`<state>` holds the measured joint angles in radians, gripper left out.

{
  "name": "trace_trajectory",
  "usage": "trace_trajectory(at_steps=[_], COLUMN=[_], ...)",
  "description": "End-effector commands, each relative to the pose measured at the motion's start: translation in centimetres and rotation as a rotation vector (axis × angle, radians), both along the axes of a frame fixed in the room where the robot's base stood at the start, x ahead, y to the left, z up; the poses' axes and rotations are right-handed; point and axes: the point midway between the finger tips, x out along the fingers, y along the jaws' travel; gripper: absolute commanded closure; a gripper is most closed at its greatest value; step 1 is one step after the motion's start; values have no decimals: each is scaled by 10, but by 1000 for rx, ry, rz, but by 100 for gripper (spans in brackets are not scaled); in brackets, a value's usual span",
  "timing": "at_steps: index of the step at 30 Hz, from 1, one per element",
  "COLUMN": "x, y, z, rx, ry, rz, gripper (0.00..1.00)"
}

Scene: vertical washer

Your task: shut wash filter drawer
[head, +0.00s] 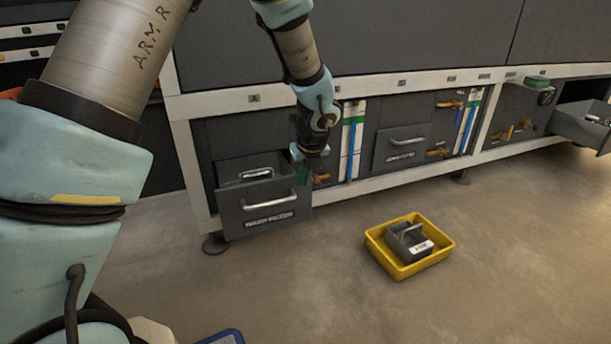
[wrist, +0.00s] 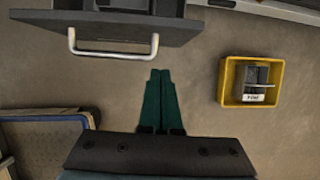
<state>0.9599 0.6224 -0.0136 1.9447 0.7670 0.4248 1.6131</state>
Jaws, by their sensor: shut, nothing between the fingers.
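An open grey drawer (head: 238,212) sticks out at the lower left of the washer in the head view. It has a silver bar handle, and its label is too small to read surely. A second grey item with a handle shows inside it. The drawer front (wrist: 165,30) spans the top of the wrist view, with its handle towards me. My gripper (head: 304,180) points down close to the right side of the drawer. Its green fingers (wrist: 160,75) are together and empty, apart from the handle in the wrist view.
Another drawer (head: 585,124) stands open at the far right, and a closed one (head: 402,148) is in the middle. A yellow tray (head: 374,258) with a grey caddy (head: 408,243) lies on the floor. A blue-rimmed tray (wrist: 45,113) lies at lower left. Floor between is clear.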

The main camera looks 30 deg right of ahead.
Motion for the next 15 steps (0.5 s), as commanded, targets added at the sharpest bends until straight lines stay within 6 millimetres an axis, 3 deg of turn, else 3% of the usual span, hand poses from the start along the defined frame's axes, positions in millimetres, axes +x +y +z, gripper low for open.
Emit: trace_trajectory(at_steps=[1,3,9,15], x=[4,9,38,48], y=[0,-1,-4,-6], z=[-17,-28,-23,-21], rx=[3,1,-2,-1], ry=[1,1,-1,0], rz=[2,3,6,3], gripper=[100,100,100,100])
